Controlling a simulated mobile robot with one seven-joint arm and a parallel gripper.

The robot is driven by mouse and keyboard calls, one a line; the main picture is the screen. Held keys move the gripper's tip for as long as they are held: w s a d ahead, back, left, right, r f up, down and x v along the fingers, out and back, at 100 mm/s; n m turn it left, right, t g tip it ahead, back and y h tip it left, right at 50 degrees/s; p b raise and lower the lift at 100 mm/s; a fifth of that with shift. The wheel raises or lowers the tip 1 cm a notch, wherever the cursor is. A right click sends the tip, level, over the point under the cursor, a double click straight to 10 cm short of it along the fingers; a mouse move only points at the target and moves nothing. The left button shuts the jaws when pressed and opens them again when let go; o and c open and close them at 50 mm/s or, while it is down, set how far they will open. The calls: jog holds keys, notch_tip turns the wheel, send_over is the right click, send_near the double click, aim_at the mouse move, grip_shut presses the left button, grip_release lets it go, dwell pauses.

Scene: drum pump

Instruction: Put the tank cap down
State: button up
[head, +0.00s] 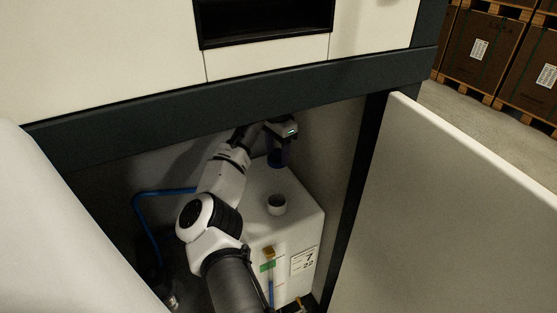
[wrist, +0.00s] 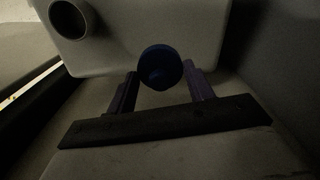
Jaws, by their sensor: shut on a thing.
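The tank cap (wrist: 160,67) is a dark blue round piece. In the wrist view it sits between the two fingertips of my gripper (wrist: 160,82), which is shut on it. In the head view my gripper (head: 278,158) is above the back part of the white tank (head: 296,225), inside the cabinet; the cap is too dark to make out there. The tank's open neck (head: 277,204) stands uncovered, nearer the camera than the gripper. It also shows as a dark round opening in the wrist view (wrist: 68,20). I cannot tell the cap's height above the tank top.
The cabinet's dark top beam (head: 230,100) runs just above my arm. The open door (head: 470,200) bounds the right side. A blue hose (head: 143,215) runs left of the tank. The tank top around the neck is clear. Boxes on pallets (head: 480,50) stand far behind.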

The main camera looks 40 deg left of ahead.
aim_at(279, 157)
notch_tip(279, 157, down, 4)
jog(key=shift+r+p, duration=0.2)
jog(key=shift+p, duration=0.55)
jog(key=shift+w+d+f, duration=0.1)
jog(key=shift+w+f, duration=0.05)
jog(key=shift+f, duration=0.25)
jog(key=o, duration=1)
jog(key=shift+f, duration=0.1)
jog(key=shift+c, duration=0.2)
jog(key=shift+r+b, duration=0.8)
jog(key=shift+r, duration=3.1)
